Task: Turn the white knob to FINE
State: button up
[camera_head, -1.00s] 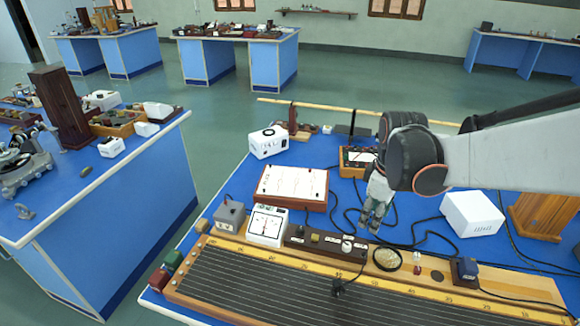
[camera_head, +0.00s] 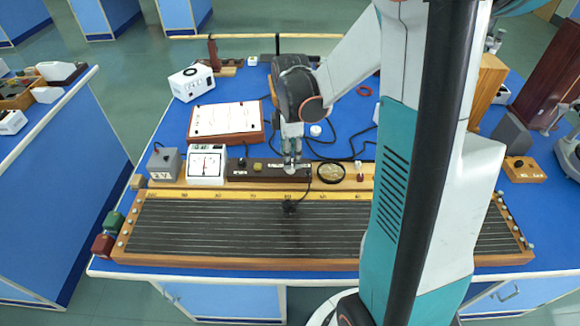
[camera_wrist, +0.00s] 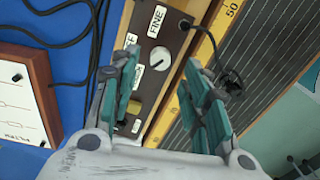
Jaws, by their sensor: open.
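The white knob (camera_wrist: 159,58) sits on a dark brown control box (camera_wrist: 176,36). A white FINE label (camera_wrist: 157,20) is beside the knob, above it in the wrist view. A second label (camera_wrist: 131,42) to its left is partly hidden by a finger. Which label the knob points to is too small to tell. My gripper (camera_wrist: 163,58) is open, its teal fingers on either side of the knob in the wrist view; contact cannot be told.
A black plug and cable (camera_wrist: 228,82) stand close to the right finger. A white meter (camera_head: 207,165) stands left of the box, a round dish (camera_head: 331,172) right. The long wire board (camera_head: 240,228) lies in front.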

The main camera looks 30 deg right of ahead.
jog(key=shift+f+b, duration=0.55)
jog(key=shift+f, duration=1.5)
jog(key=shift+c, duration=0.4)
grip_shut()
